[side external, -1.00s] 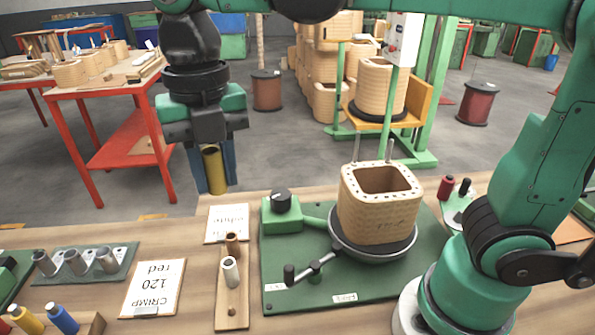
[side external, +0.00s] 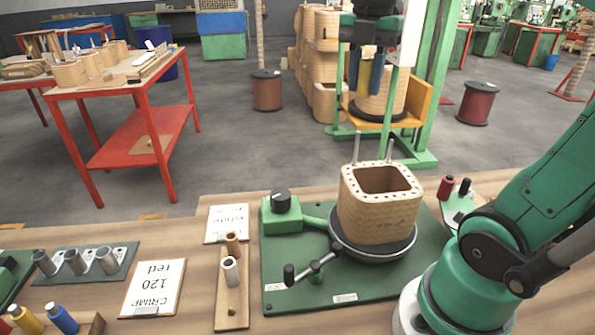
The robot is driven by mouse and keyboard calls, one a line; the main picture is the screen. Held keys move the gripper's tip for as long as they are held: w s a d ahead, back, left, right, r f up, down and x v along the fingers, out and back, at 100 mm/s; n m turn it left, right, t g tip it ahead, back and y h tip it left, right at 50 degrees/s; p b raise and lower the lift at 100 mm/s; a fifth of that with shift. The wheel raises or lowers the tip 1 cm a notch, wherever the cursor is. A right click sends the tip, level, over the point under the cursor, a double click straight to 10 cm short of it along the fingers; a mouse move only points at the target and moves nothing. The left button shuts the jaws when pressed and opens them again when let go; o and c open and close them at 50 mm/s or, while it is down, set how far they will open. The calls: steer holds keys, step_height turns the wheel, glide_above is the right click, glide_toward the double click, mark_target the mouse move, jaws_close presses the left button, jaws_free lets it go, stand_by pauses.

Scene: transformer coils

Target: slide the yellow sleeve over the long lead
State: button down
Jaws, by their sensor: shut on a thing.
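My gripper (side external: 365,80) is shut on the yellow sleeve (side external: 364,74), which hangs upright between the dark blue fingers. The wooden coil (side external: 379,212) stands on a round dark plate on the green base. Two grey metal leads stand up from its back edge. The left one, the longer (side external: 356,148), looks taller than the right one (side external: 389,149). In the picture the sleeve is above the leads, over the gap between them and closer to the left one. A clear gap separates sleeve and leads. The depth between them is hard to tell.
A green base (side external: 345,296) with a crank and black knob carries the coil. A wooden strip (side external: 231,295) with small sleeves, a card (side external: 153,287) and a rack of grey tubes (side external: 75,262) lie to the left. A green post stands behind the coil.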

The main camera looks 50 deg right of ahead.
steer(key=shift+f, duration=2.35)
steer(key=shift+f, duration=0.55)
steer(key=shift+f, duration=0.35)
steer(key=shift+f, duration=0.15)
steer(key=shift+f, duration=0.65)
steer(key=shift+f, duration=0.15)
steer(key=shift+f, duration=0.65)
steer(key=shift+f, duration=0.2)
steer(key=shift+f, duration=0.35)
